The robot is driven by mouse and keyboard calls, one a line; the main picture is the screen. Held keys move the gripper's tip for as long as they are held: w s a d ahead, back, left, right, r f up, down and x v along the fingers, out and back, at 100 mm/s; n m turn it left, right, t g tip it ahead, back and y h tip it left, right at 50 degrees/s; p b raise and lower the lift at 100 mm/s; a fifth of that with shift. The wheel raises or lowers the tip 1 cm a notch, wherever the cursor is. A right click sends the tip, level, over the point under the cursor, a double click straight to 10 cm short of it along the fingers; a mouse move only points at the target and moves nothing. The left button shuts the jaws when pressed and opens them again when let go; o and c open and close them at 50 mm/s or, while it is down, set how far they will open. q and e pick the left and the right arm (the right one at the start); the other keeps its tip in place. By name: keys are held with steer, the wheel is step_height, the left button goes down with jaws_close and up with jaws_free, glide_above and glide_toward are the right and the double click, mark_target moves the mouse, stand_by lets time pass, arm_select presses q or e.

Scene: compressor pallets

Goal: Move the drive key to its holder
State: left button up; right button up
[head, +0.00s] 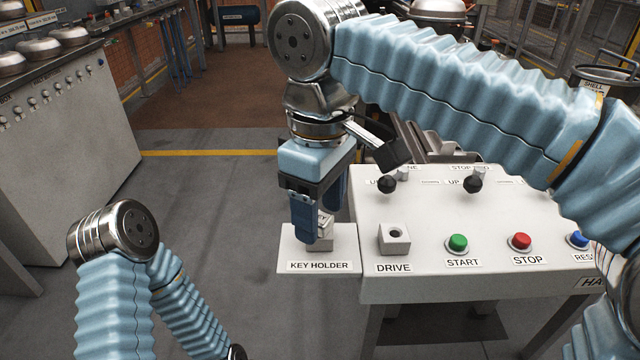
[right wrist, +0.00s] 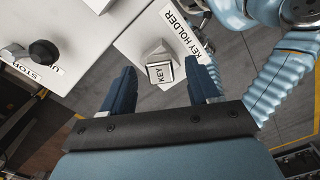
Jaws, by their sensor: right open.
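The drive key, a pale block marked KEY (right wrist: 160,73), stands at the key holder, a white plate labelled KEY HOLDER (head: 292,256). In the head view the key (head: 325,225) is partly hidden by my right gripper (head: 316,238). The right gripper points down over the holder. In the right wrist view its blue fingers (right wrist: 163,75) are apart, one on each side of the key, with gaps to it. The DRIVE socket (head: 395,238) on the panel shows an empty round hole. My left arm is at lower left; its gripper is out of view.
The white control panel (head: 480,285) adjoins the holder on the right, with green START (head: 458,242), red STOP (head: 521,241) and blue (head: 578,239) buttons. Black-knobbed levers (head: 387,184) stand behind them. Open floor lies left of the holder, before a grey cabinet (head: 70,150).

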mark_target(320, 217)
step_height(320, 217, up, 12)
steer(key=p, duration=0.4)
steer(key=shift+f, duration=0.2)
